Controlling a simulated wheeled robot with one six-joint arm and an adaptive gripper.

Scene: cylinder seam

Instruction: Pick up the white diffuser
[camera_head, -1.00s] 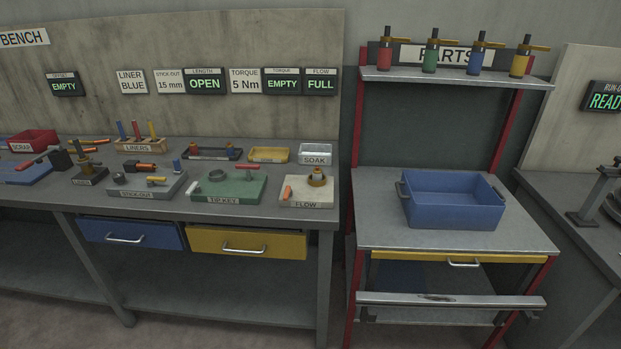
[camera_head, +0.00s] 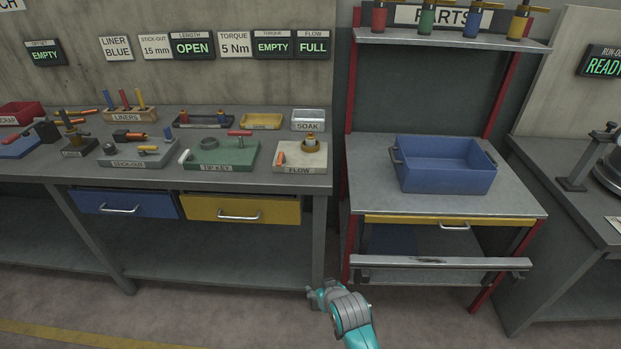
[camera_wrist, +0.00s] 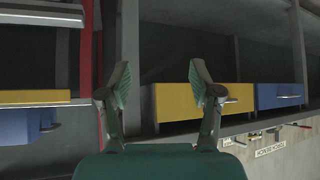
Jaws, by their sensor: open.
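I cannot surely tell which thing is the white diffuser. A small white piece (camera_head: 184,157) shows at the left end of the green TIP KEY block (camera_head: 222,162) on the bench, too small to identify. My gripper (camera_head: 325,297) is low in front of the bench's right end in the head view, well away from the bench-top items. In the wrist view my gripper (camera_wrist: 158,80) is open, with its two fingers apart and nothing between them. The wrist view shows drawers and the bench edge beyond the fingers.
The bench (camera_head: 40,172) has a blue drawer (camera_head: 122,202) and a yellow drawer (camera_head: 243,208) under its top. At right, a parts stand (camera_head: 360,190) carries a blue bin (camera_head: 445,177). A FLOW block (camera_head: 301,157) sits at the bench's right end. Floor in front looks clear.

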